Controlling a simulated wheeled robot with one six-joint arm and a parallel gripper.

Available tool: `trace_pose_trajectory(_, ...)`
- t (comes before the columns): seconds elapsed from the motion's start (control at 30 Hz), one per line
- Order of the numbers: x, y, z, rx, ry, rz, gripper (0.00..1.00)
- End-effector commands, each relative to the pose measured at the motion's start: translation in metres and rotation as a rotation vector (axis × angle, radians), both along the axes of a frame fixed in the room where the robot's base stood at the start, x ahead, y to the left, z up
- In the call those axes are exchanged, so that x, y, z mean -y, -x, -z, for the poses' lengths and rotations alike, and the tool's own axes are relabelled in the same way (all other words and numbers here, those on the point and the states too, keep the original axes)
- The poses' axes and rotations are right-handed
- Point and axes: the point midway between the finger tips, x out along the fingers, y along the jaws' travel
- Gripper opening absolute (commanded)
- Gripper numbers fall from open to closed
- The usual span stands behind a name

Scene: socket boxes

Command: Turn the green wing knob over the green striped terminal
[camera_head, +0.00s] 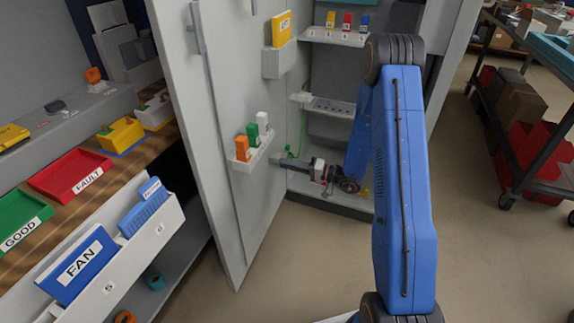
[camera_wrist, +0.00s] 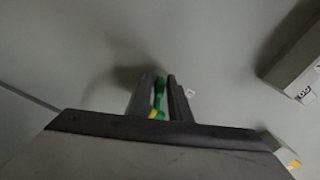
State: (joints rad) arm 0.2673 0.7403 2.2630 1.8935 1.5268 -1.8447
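My gripper (camera_head: 280,161) is low in front of the open cabinet, pointing left toward the grey door. In the wrist view its two dark fingers (camera_wrist: 162,98) stand close together on either side of a narrow green piece with a yellow part (camera_wrist: 159,95). They look shut on it; I cannot tell whether it is the wing knob or a cable end.
The open door (camera_head: 217,178) carries a holder with orange, white and green blocks (camera_head: 253,136) close to my gripper. An upper shelf (camera_head: 337,37) holds yellow, red and blue blocks. The bench at left has red (camera_head: 70,174) and green trays.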

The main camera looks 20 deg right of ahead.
Motion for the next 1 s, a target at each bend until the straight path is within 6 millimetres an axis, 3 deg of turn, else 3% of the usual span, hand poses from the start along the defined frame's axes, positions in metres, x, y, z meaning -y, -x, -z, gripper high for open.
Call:
trace_pose_trajectory(0.33, -0.0022, -0.0016, 0.0001, 0.0, 0.0, 0.001, 0.17)
trace_pose_trajectory(0.4, -0.0021, -0.0016, 0.0001, 0.0, 0.0, 0.001, 0.0)
trace_pose_trajectory(0.67, -0.0021, -0.0014, 0.0, -0.015, -0.009, 0.0, 0.0)
trace_pose_trajectory(1.0, -0.0024, -0.0009, -0.0026, -0.23, -0.154, 0.001, 0.0)
